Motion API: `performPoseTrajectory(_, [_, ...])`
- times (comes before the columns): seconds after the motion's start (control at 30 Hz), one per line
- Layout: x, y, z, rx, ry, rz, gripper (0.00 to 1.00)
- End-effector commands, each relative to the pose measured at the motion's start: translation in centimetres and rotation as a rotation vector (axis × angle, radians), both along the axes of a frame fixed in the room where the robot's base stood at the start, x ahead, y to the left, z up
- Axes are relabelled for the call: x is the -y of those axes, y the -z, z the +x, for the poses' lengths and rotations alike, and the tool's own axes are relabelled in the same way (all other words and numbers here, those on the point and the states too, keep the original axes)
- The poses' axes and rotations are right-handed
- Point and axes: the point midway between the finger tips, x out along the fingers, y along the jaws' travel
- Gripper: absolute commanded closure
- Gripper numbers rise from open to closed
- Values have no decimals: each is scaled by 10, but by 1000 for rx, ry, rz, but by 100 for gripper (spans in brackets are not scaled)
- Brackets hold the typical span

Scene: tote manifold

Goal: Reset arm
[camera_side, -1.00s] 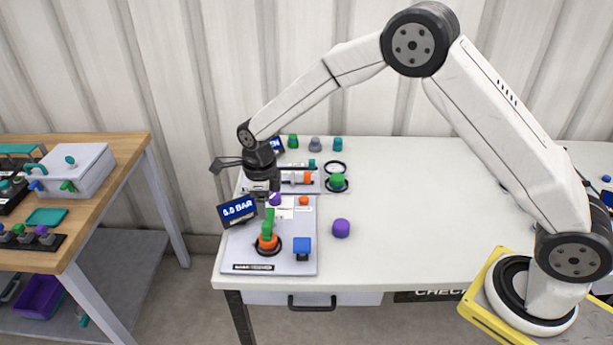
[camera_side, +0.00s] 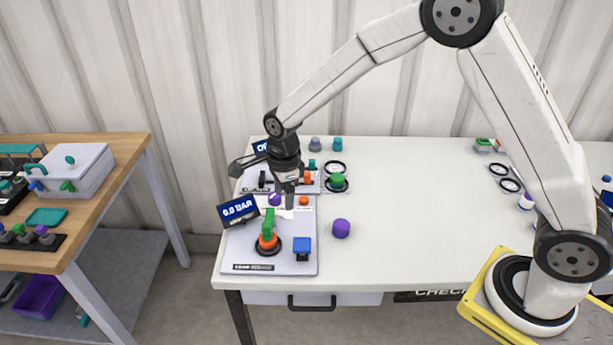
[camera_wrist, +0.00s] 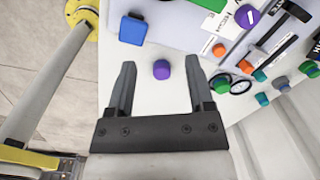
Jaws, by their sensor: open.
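My gripper (camera_side: 287,192) is open and empty, hanging over the panels on the white table in the side view. In the wrist view my gripper (camera_wrist: 160,88) shows two spread dark fingers with nothing held between them. A purple knob (camera_wrist: 161,69) lies on the table below and shows between the fingers there; in the side view the purple knob (camera_side: 341,228) is right of the front panel. The front panel (camera_side: 240,258) carries a green and orange valve handle (camera_side: 267,234), a blue block (camera_side: 302,245) and a display reading 0.0 BAR (camera_side: 239,211).
Grey and teal knobs (camera_side: 337,144) sit at the back edge. More small parts (camera_side: 510,184) lie at the right. A wooden bench (camera_side: 110,190) stands left. The table's middle is clear.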

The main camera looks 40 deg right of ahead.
Motion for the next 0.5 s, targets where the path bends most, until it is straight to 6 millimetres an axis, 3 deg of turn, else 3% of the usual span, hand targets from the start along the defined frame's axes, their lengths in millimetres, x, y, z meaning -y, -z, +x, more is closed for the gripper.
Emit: performPoseTrajectory(0.5, [40, -27, -59, 73, -667, -51, 32])
